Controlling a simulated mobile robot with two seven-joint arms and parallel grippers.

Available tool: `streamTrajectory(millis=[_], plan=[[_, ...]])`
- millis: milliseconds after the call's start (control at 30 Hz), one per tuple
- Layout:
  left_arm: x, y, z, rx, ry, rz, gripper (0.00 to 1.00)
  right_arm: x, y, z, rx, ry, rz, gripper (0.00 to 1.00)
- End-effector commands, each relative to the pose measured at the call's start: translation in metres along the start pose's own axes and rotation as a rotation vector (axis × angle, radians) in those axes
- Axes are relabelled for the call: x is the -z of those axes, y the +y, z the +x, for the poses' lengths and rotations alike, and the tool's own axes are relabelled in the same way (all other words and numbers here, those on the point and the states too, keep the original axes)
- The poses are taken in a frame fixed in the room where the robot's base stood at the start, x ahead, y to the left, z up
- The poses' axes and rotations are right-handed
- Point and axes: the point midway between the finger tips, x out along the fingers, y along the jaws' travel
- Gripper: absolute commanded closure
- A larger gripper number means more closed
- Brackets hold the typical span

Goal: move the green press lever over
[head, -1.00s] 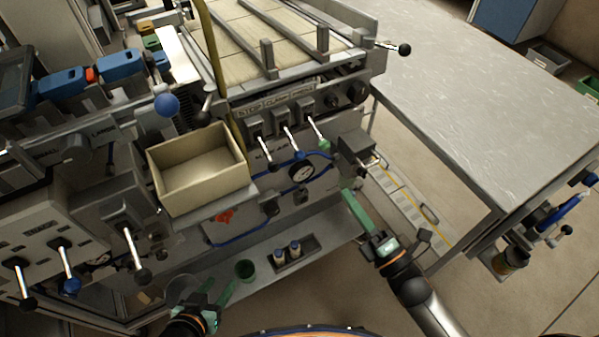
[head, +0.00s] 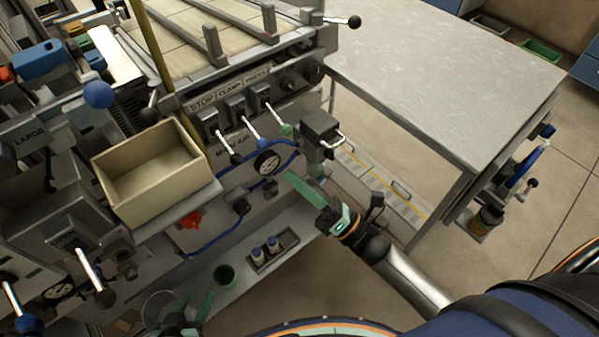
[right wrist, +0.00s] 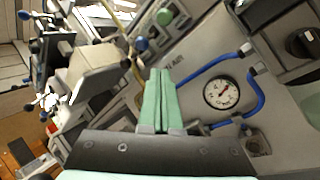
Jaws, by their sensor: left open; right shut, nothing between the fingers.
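The green press lever (head: 279,119) has a metal rod and a green knob. It is the rightmost of three levers under the STOP, CLAMP, PRESS labels and slants down to the right. In the right wrist view its green knob (right wrist: 165,18) is beyond the fingertips. My right gripper (head: 290,176) is shut and empty, below the knob in the head view and apart from it. Its closed green fingers (right wrist: 160,74) point toward the panel. My left gripper (head: 196,308) is open and empty, low at the bottom left near the shelf.
The blue clamp lever (head: 253,131) and black stop lever (head: 228,149) stand close left of the green one. A gauge (head: 267,162) and blue hose lie below. A grey box with a handle (head: 319,127) juts out to the right. An open beige bin (head: 150,172) sits left.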

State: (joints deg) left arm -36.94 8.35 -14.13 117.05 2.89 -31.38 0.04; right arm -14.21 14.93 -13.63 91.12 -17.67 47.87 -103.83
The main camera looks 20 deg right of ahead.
Motion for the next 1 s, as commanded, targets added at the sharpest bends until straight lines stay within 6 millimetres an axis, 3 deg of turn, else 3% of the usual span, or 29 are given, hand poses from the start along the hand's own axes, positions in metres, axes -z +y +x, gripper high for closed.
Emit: streamTrajectory(millis=[200,367,600,1000], plan=[[0.004,0.0,-0.003,0.001,-0.001,0.0,0.5,-0.002,0.001,0.05,-0.004,-0.003,0.0,1.0],[0.005,0.0,-0.004,0.001,-0.002,0.0,0.5,-0.003,0.001,0.079,-0.001,0.0,-0.002,1.0],[0.006,0.002,-0.006,-0.001,-0.008,0.0,0.5,-0.033,0.001,0.064,0.001,0.001,0.0,1.0],[0.007,0.002,-0.005,-0.003,-0.006,0.0,0.5,-0.038,0.0,0.062,0.0,0.0,0.001,1.0]])
